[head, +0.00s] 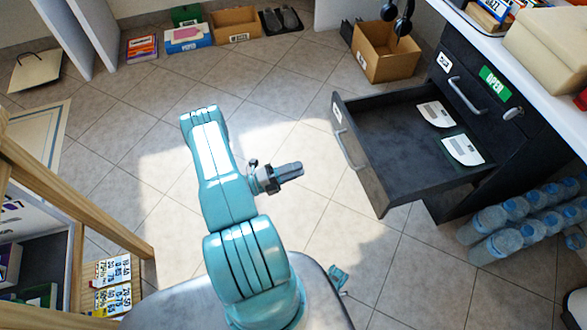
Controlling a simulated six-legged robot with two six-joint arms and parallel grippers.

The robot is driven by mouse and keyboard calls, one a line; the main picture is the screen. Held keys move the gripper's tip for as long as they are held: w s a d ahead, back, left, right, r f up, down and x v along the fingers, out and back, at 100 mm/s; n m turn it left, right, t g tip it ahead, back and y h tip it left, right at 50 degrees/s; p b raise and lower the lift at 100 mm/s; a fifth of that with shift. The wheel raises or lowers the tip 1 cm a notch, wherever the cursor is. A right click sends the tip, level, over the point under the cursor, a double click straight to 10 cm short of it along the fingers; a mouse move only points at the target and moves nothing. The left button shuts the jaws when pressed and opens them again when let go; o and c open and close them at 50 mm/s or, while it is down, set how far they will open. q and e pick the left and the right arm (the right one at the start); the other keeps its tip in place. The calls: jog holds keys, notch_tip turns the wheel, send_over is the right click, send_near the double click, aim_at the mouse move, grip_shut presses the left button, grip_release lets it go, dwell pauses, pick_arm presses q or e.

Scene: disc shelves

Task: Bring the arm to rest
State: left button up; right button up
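My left arm (212,170), teal, rises from my base at the bottom middle and bends over the tiled floor. My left gripper (291,171) is grey and points right, toward the open drawer but apart from it. Its fingers lie together and look shut, with nothing seen between them. My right gripper is not in view.
A black cabinet at the right has its drawer (385,150) pulled open, with two white sheets in it. A cardboard box (388,58) with headphones stands behind the drawer. A wooden rack (75,200) stands at left. The floor between is clear.

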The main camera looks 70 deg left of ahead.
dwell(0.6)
pick_arm(q)
jog(key=w+d+f+m+g+h, duration=0.2)
jog(key=w+d+m+g+h, duration=0.25)
jog(key=d+m+h, duration=0.4)
jog(key=s+d+f+m+g+y, duration=0.25)
jog(key=d+m+g, duration=0.8)
jog(key=m, duration=0.55)
jog(key=s+d+f+m+g+y, duration=0.1)
jog(key=s+d+m+g, duration=0.2)
jog(key=d+m+g, duration=0.8)
jog(key=w+d+r+m+t+y, duration=0.25)
jog(key=w+d+m+t, duration=0.3)
jog(key=m, duration=1.05)
notch_tip(320, 180, up, 28)
jog(key=p, duration=2.7)
jog(key=shift+s+d+f+t, duration=0.2)
jog(key=shift+f+t, duration=0.05)
jog(key=shift+t, duration=0.1)
